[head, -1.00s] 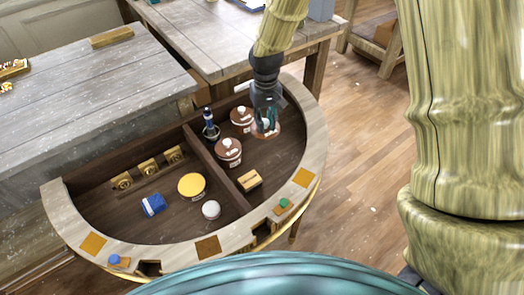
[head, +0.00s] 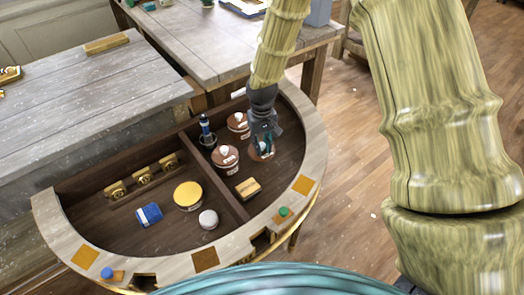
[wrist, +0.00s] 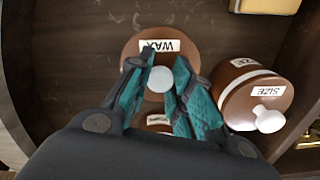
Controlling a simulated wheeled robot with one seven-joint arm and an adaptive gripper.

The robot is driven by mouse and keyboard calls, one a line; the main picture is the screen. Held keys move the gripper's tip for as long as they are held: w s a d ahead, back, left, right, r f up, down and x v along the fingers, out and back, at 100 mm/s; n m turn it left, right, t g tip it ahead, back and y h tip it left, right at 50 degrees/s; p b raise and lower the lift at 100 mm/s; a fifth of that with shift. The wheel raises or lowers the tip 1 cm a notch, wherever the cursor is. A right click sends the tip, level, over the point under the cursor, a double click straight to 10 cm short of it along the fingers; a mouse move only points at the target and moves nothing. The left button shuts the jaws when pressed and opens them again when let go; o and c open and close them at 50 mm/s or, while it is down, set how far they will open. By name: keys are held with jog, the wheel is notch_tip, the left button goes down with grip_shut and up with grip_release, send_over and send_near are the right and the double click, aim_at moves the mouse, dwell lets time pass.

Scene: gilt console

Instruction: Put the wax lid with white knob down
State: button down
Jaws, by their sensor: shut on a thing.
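My gripper (wrist: 160,82) is shut on the white knob (wrist: 160,79) of a round brown lid (wrist: 132,50) labelled WAX. The lid is seen from above in the wrist view, partly hidden by the fingers. In the head view my gripper (head: 263,142) and the lid (head: 268,155) are in the right compartment of the half-round console (head: 311,130), low over or on its dark floor. I cannot tell whether the lid touches the floor.
A brown jar with a white-knobbed lid, labelled SIZE (wrist: 238,92), stands close beside; it is the front jar in the head view (head: 225,158). Another brown jar (head: 238,122) is behind. A wooden block (head: 248,188) lies in front. A divider (head: 222,185) and a raised rim bound the compartment.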

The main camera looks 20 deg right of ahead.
aim_at(262, 150)
jog(key=shift+f, duration=1.9)
jog(key=shift+f, duration=0.15)
jog(key=c, duration=1.3)
grip_release()
jog(key=shift+r+b, duration=0.6)
jog(key=shift+r, duration=5.55)
